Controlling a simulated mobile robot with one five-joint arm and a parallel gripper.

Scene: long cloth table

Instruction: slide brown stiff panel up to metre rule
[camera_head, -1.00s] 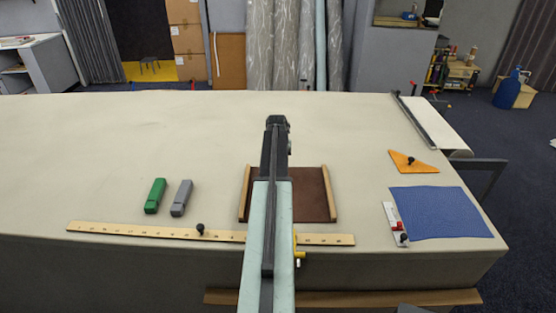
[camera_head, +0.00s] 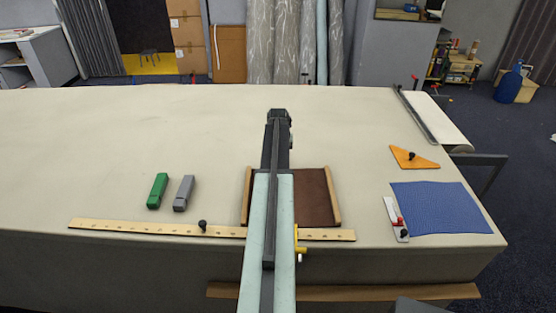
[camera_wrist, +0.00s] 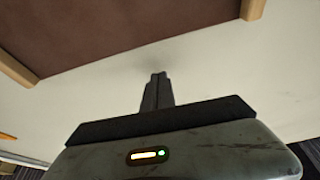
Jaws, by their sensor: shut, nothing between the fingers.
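The brown stiff panel (camera_head: 318,195) lies flat on the cloth, with a pale wood strip along each side. It also shows at the top of the wrist view (camera_wrist: 110,30). The metre rule (camera_head: 130,229) lies along the near table edge, with a black knob on it. The panel's near end is at or almost at the rule; I cannot tell if they touch, and my arm covers part of both. My gripper (camera_wrist: 158,76) is shut and empty beyond the panel's far edge. Bare cloth shows between its fingertips and that edge.
A green block (camera_head: 157,191) and a grey block (camera_head: 184,193) lie left of the panel. A blue cloth (camera_head: 440,208), a white piece with a red part (camera_head: 392,215) and an orange triangle (camera_head: 413,157) lie to the right. The far left table is clear.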

